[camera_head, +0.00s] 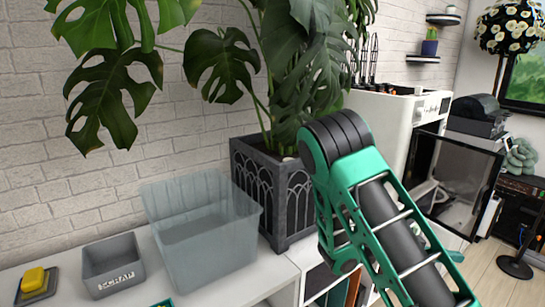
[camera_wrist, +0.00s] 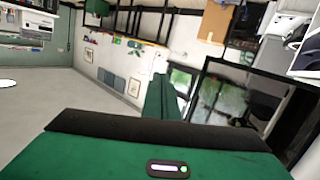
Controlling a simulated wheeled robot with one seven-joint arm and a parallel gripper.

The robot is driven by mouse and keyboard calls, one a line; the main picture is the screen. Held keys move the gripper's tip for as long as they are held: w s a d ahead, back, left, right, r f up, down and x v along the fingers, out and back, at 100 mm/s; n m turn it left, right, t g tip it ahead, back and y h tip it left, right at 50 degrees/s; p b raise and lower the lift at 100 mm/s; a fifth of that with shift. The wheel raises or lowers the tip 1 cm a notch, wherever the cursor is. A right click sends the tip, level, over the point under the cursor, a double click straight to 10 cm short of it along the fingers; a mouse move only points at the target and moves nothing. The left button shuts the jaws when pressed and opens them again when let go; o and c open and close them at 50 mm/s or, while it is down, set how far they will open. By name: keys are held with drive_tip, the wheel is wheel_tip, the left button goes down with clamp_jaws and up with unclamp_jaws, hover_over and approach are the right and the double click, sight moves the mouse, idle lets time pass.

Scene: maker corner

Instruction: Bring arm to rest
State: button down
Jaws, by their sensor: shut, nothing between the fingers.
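My gripper (camera_wrist: 160,80) shows in the wrist view as a green part rising past the dark edge of its green housing. Its fingers are together, with nothing held between them. It points out into the open room, and no object touches it there. In the head view my green and black arm is raised at the right of centre, in front of the plant box and the white machine. The fingers cannot be made out in that view.
A clear bin (camera_head: 205,240), a grey scrap box (camera_head: 113,265) and a yellow block (camera_head: 33,280) on a dark tray stand on the white counter (camera_head: 235,290). A potted plant (camera_head: 255,190) and an open white machine (camera_head: 385,120) stand close to my arm. Floor shows at right.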

drive_tip(key=s+a+n+g+y, duration=0.1)
drive_tip(key=s+n+g+y, duration=0.15)
drive_tip(key=s+y, duration=0.9)
drive_tip(key=s+a+r+n+t+y, duration=0.4)
drive_tip(key=s+a+r+n, duration=0.4)
drive_tip(key=s+a, duration=0.3)
drive_tip(key=shift+s+a+n+y, duration=0.3)
drive_tip(key=shift+s+n+y, duration=0.15)
drive_tip(key=shift+s+n, duration=0.15)
drive_tip(key=shift+r, duration=0.1)
drive_tip(key=shift+w+f, duration=0.25)
drive_tip(key=shift+w, duration=0.3)
